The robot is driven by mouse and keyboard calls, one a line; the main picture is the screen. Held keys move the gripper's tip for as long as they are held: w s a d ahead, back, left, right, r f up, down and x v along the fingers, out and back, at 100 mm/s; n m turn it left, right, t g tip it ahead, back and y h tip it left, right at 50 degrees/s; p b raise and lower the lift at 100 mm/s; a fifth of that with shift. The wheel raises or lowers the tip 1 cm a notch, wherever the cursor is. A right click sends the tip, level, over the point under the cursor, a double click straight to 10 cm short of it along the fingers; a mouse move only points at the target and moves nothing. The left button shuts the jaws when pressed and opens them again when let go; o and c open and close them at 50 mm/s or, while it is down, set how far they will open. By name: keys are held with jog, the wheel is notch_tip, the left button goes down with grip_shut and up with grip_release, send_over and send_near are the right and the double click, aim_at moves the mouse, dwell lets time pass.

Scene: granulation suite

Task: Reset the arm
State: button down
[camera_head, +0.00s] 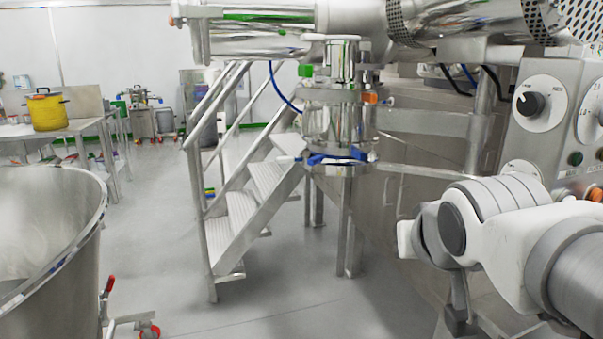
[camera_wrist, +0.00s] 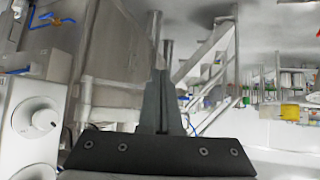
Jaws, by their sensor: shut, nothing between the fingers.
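My arm (camera_head: 500,235) reaches in from the right in the head view, bent at a grey and white joint in front of the steel machine. In the wrist view my gripper (camera_wrist: 160,75) shows as two dark fingers rising from a black plate. The fingers are together and nothing is held between them. The fingertips are not clearly visible in the head view.
A control panel (camera_head: 550,150) with dials stands close to my arm, and its knob (camera_wrist: 40,120) is near in the wrist view. Metal stairs (camera_head: 240,210) stand mid-scene. A large steel bowl (camera_head: 85,255) is at left. A yellow pot (camera_head: 46,111) is further back. Open floor lies between.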

jog(key=s+a+f+g+p, duration=0.15)
jog(key=s+f+g, duration=0.35)
jog(key=s+f, duration=0.5)
notch_tip(320, 180, up, 23)
jog(key=s+p, duration=0.2)
jog(key=p, duration=1.8)
jog(key=shift+f+n+y, duration=0.2)
jog(key=shift+n+y, duration=0.1)
jog(key=shift+y, duration=0.1)
jog(key=shift+d, duration=0.1)
